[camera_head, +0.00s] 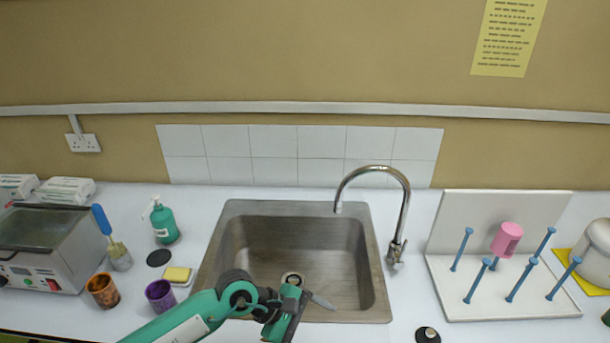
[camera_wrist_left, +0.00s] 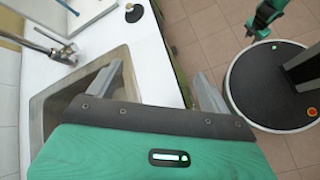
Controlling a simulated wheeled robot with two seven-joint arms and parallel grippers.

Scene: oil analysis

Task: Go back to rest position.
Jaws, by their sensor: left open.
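My left arm comes in from the lower left in the head view. Its gripper (camera_head: 303,316) is over the front part of the steel sink (camera_head: 228,232). In the left wrist view the two grey fingers of this gripper (camera_wrist_left: 157,82) stand wide apart with nothing between them. The sink edge and white counter lie beneath them. A green piece of my other arm (camera_wrist_left: 265,15) shows at the top right of the wrist view, with a small dark end whose jaws I cannot make out. It does not show in the head view.
The tap (camera_head: 400,215) rises behind the sink's right side. A peg rack (camera_head: 500,306) holding a pink cup (camera_head: 507,238) stands right. Left are brown (camera_head: 102,291) and purple (camera_head: 160,295) cups, a sponge (camera_head: 177,275), a soap bottle (camera_head: 163,221) and a bath device (camera_head: 40,245).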

